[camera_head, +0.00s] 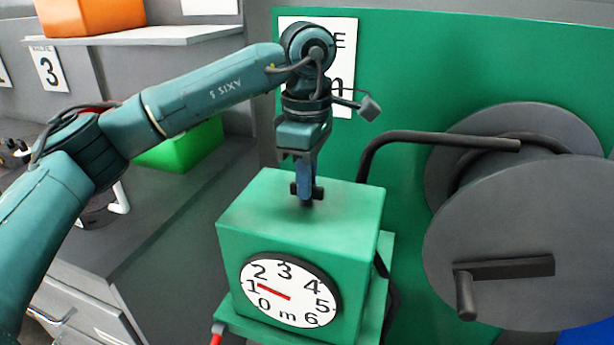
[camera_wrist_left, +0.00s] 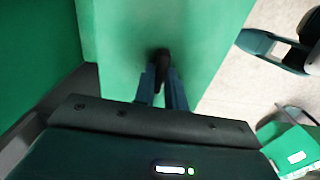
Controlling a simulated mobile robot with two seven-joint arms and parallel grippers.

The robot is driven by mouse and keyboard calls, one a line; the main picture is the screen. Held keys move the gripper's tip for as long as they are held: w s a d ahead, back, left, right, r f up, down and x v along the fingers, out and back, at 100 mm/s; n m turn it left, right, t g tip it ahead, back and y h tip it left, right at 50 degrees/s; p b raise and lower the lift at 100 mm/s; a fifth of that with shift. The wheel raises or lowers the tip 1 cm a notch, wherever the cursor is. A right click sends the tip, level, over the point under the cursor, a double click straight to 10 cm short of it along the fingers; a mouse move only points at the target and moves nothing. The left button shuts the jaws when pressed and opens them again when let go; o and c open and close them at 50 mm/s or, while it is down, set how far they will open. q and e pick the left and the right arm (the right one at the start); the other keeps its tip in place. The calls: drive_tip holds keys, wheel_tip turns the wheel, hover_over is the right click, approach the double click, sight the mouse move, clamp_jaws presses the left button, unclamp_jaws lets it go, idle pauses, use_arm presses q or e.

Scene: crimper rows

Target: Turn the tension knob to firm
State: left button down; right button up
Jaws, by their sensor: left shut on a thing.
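The green box (camera_head: 245,225) has a white dial (camera_head: 300,308) on its front, numbered 0 to 6 with an "m". Its red needle points close to the 1. The dark knob (camera_wrist_left: 160,62) stands on top of the box; my gripper hides most of it in the head view. My left gripper (camera_head: 306,194) points straight down above the box top and is shut on the knob. In the wrist view the fingers of my left gripper (camera_wrist_left: 162,88) sit on either side of the knob. No firm or soft marking can be read on the box top.
A large grey reel (camera_head: 530,235) with a crank handle (camera_head: 505,270) stands to the right. A bent dark bar (camera_head: 420,138) reaches from the reel toward the box. A green panel (camera_head: 440,60) is behind. A grey bench (camera_head: 160,205) with a green bin (camera_head: 180,150) is at left.

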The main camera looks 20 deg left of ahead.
use_arm(q)
drive_tip(key=shift+r, duration=0.1)
drive_tip(key=c, duration=1.4)
unclamp_jaws()
drive_tip(key=shift+c, duration=0.2)
wheel_tip(320, 180, up, 13)
drive_tip(key=p, duration=0.1)
